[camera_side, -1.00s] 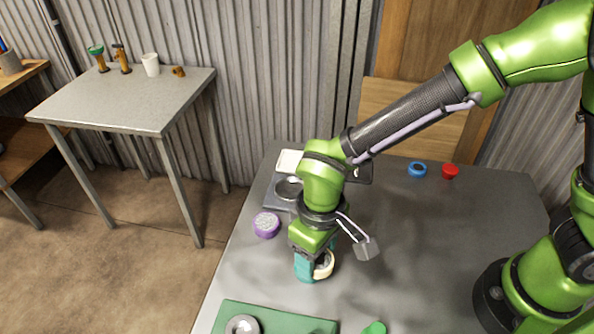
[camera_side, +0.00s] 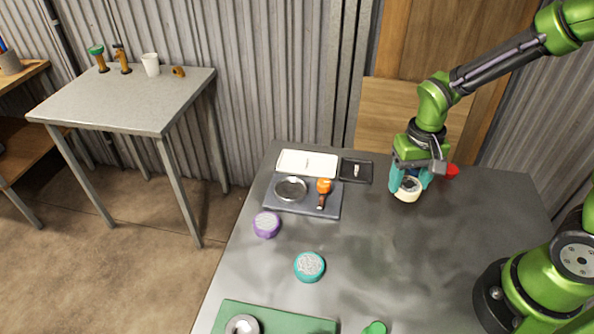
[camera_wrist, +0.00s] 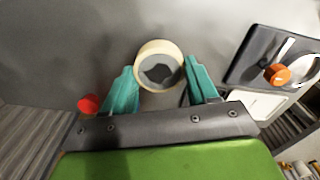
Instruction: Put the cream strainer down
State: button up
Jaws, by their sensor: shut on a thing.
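The cream strainer (camera_side: 406,195) is a short round ring with a dark centre, at the back right of the grey table in the side view. My gripper (camera_side: 410,181), with teal fingers, is shut on it from both sides. In the wrist view the cream strainer (camera_wrist: 158,48) shows between the two teal fingertips of my gripper (camera_wrist: 160,72). I cannot tell whether its underside touches the table or hangs just above it.
A red round piece (camera_side: 452,170) lies just right of my gripper. A teal strainer (camera_side: 309,267) and a purple strainer (camera_side: 266,224) stand at the left. The table's middle is clear.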

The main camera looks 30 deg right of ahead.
jog(key=shift+d+f, duration=0.1)
jog(key=shift+d, duration=0.1)
send_over(356, 170)
jog(key=shift+f, duration=0.8)
jog(key=shift+w+f, duration=0.1)
jog(key=shift+f, duration=1.65)
jog(key=shift+f, duration=0.1)
jog(key=o, duration=1.1)
